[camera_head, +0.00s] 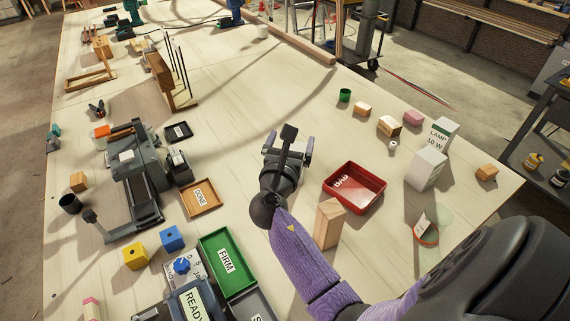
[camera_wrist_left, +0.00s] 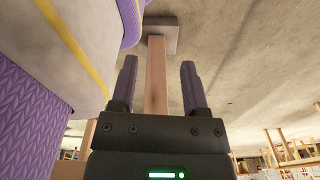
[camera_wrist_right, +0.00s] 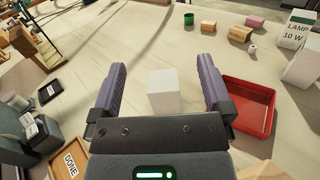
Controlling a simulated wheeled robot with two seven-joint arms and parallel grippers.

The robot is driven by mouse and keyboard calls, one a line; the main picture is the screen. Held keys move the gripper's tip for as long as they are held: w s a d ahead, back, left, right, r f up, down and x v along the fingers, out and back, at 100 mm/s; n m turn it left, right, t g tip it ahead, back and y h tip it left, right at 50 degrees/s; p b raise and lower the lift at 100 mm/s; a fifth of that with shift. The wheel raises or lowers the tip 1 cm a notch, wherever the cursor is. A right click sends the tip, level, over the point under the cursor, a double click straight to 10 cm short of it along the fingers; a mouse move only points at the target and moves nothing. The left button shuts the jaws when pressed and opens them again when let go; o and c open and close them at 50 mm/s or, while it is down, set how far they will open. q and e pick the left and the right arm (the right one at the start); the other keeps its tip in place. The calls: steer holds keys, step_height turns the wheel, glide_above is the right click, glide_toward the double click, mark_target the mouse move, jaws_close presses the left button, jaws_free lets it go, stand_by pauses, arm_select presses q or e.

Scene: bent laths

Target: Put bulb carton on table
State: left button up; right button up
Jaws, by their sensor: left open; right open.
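A white carton (camera_wrist_right: 165,92) sits between the fingers of my right gripper (camera_wrist_right: 163,88) in the right wrist view. The fingers are apart with a gap on either side of it. In the head view my right gripper (camera_head: 289,148) is over the middle of the table (camera_head: 235,120), and this carton is mostly hidden. A carton labelled LAMP 10 W (camera_head: 440,133) stands on the table at the right, with a plain white box (camera_head: 427,168) in front. I cannot tell which is the bulb carton. My left gripper (camera_wrist_left: 160,85) is open and empty, seen only in its wrist view.
A red BAD tray (camera_head: 372,203) and a wooden block (camera_head: 328,222) stand right of my right gripper. A DONE tray (camera_head: 201,197), a green FIRM tray (camera_head: 218,262) and a grey machine (camera_head: 138,160) lie left.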

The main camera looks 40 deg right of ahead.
steer(key=f+b, duration=0.3)
steer(key=f, duration=0.1)
steer(key=w+f+b, duration=0.1)
steer(key=f+b, duration=0.2)
steer(key=f, duration=0.1)
steer(key=f+b, duration=0.3)
steer(key=f, duration=0.1)
steer(key=shift+w+f, duration=0.15)
steer(key=shift+f, duration=0.1)
steer(key=b+x, duration=0.1)
steer(key=x, duration=0.2)
steer(key=b+x, duration=0.1)
steer(key=x, duration=0.2)
steer(key=b+x, duration=0.1)
steer(key=x, duration=0.2)
steer(key=shift+w+d+f+b, duration=0.25)
steer(key=shift+w+f+b, duration=0.05)
steer(key=shift+w+b, duration=0.05)
steer(key=shift+w+d+r, duration=0.1)
arm_select(q)
steer(key=s+a+f+g, duration=0.1)
steer(key=s+a+f, duration=0.1)
steer(key=f, duration=1.2)
steer(key=shift+s+a+y, duration=0.2)
steer(key=shift+a+y, duration=0.1)
steer(key=shift+a, duration=0.2)
arm_select(e)
steer(key=shift+r, duration=0.1)
steer(key=shift+c, duration=0.3)
